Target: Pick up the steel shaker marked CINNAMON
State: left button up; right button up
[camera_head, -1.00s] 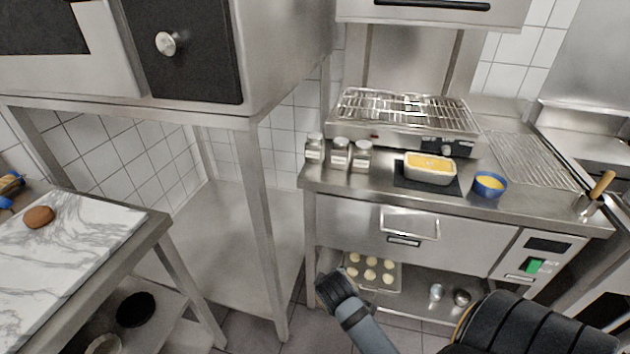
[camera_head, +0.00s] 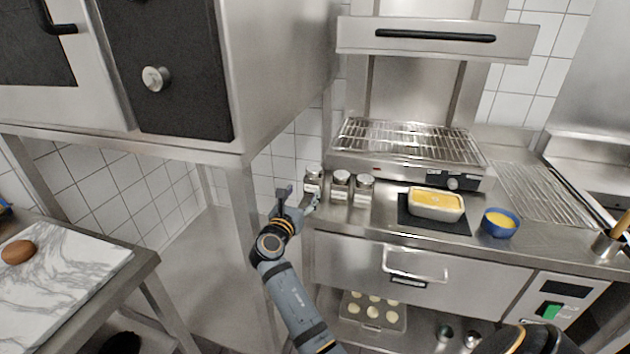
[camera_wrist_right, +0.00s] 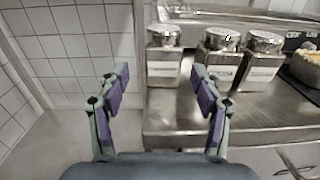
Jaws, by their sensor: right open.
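Three steel-topped shakers stand in a row at the left end of the steel counter: a left shaker (camera_head: 313,180), a middle shaker (camera_head: 340,185) and a right shaker (camera_head: 363,188). Each has a pale label, too small to read, so I cannot tell which says CINNAMON. They also show in the right wrist view as left (camera_wrist_right: 163,58), middle (camera_wrist_right: 219,58) and right (camera_wrist_right: 260,62). My right gripper (camera_head: 299,198) is open and empty at the counter's left edge, in front of the left shaker. In the wrist view that shaker appears between the spread fingers (camera_wrist_right: 160,82). My left gripper is not in view.
A wire-rack grill (camera_head: 405,140) stands behind the shakers. A loaf dish (camera_head: 437,205) on a dark mat and a blue bowl (camera_head: 498,223) are to their right. A steel cabinet (camera_head: 270,80) on legs rises at left. A marble-topped table (camera_head: 75,280) is at lower left.

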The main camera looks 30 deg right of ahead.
aim_at(311, 184)
jog(key=x, duration=0.4)
jog(key=shift+d+f, duration=0.2)
jog(key=shift+f, duration=0.1)
jog(key=shift+w+d+r, duration=0.1)
jog(key=shift+r, duration=0.05)
jog(key=x, duration=0.4)
jog(key=shift+w+d+f, duration=0.1)
jog(key=shift+d+f, duration=0.2)
jog(key=shift+d, duration=0.15)
jog(key=shift+a+r, duration=0.1)
jog(key=shift+a, duration=0.05)
jog(key=shift+c, duration=0.5)
jog(key=c, duration=0.9)
